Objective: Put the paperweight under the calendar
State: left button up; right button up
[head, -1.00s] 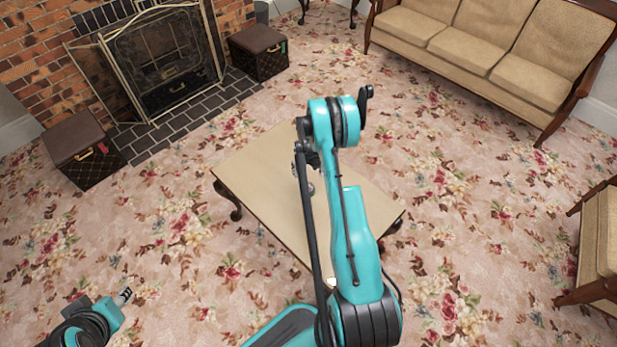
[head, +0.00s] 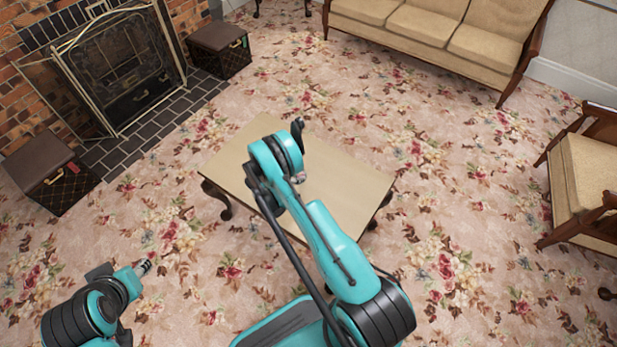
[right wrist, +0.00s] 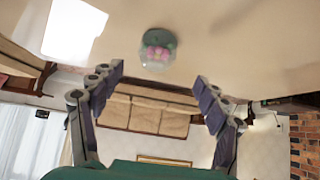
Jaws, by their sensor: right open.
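The paperweight (right wrist: 157,48) is a clear dome with pink shapes inside and a dark green base. It sits on the low table (right wrist: 230,40) in the right wrist view. In the head view only a bit of the paperweight (head: 299,178) shows beside my right arm. My right gripper (right wrist: 163,80) is open and empty, its fingers spread below the paperweight in the upside-down wrist picture and apart from it. My arm hides this gripper in the head view. A white rectangle (right wrist: 73,28) shows at upper left; I cannot tell whether it is the calendar. My left gripper is not visible.
The low wooden table (head: 345,195) stands on a floral carpet, with clear top on its right part. A sofa (head: 430,25) is behind, an armchair (head: 590,170) at right. Two brown boxes (head: 218,48) (head: 50,172) flank the fireplace (head: 120,70).

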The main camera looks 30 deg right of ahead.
jog(key=shift+b+x, duration=0.4)
jog(key=shift+x, duration=0.75)
jog(key=b+x, duration=0.1)
jog(key=x, duration=0.2)
jog(key=b+x, duration=0.1)
jog(key=x, duration=0.1)
jog(key=shift+s+d+f+b, duration=0.1)
jog(key=shift+s+f+b, duration=0.1)
jog(key=shift+f+b, duration=0.15)
jog(key=shift+r, duration=0.1)
jog(key=c, duration=1.6)
